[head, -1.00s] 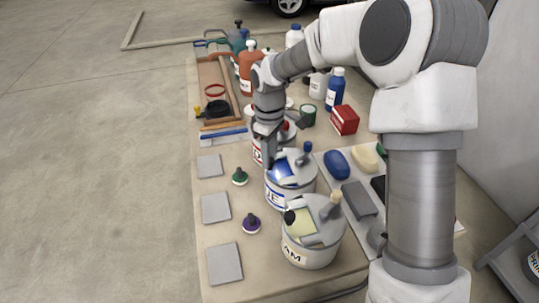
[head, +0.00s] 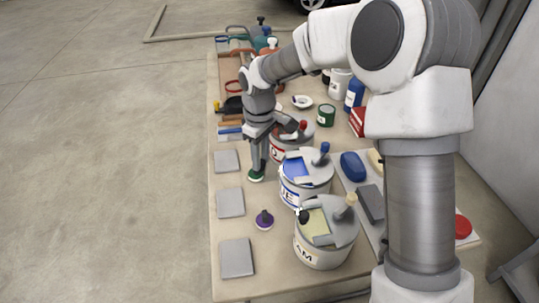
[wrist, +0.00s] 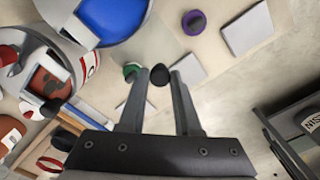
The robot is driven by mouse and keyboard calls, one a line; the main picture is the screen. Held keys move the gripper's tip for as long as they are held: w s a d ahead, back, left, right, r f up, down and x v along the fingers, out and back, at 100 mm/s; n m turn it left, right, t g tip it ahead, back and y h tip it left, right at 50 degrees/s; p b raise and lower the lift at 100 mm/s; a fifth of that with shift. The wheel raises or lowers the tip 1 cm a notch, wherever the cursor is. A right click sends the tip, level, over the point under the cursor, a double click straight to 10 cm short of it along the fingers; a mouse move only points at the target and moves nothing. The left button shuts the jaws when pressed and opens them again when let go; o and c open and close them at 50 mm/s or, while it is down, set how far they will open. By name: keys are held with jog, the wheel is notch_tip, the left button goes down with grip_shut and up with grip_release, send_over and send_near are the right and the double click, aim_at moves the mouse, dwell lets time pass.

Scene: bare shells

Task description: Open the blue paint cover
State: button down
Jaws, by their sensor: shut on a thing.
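The blue paint can (head: 305,192), white with a partly readable blue label, stands in the middle of the can row. Blue paint (head: 295,168) shows through its partly covered grey top, with a blue-tipped handle (head: 324,150) beside it. The blue surface also fills the top of the wrist view (wrist: 110,18). My gripper (head: 257,172) is apart from this can, to its left and above the table. In the wrist view a small black knob (wrist: 158,75) sits between my fingertips; what it belongs to is hidden.
A green disc (wrist: 131,69) lies just beyond my fingers, and a purple one (head: 264,220) lies nearer the front. The cream can (head: 322,254) stands in front and the red can (head: 283,150) behind. Grey square pads (head: 237,258) line the left table edge.

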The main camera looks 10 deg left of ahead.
aim_at(262, 161)
jog(key=c, duration=0.6)
grip_release()
jog(key=shift+d, duration=0.1)
jog(key=shift+r, duration=0.1)
notch_tip(262, 161, up, 17)
jog(key=p, duration=0.2)
jog(key=shift+r+p, duration=0.15)
jog(key=shift+p, duration=0.2)
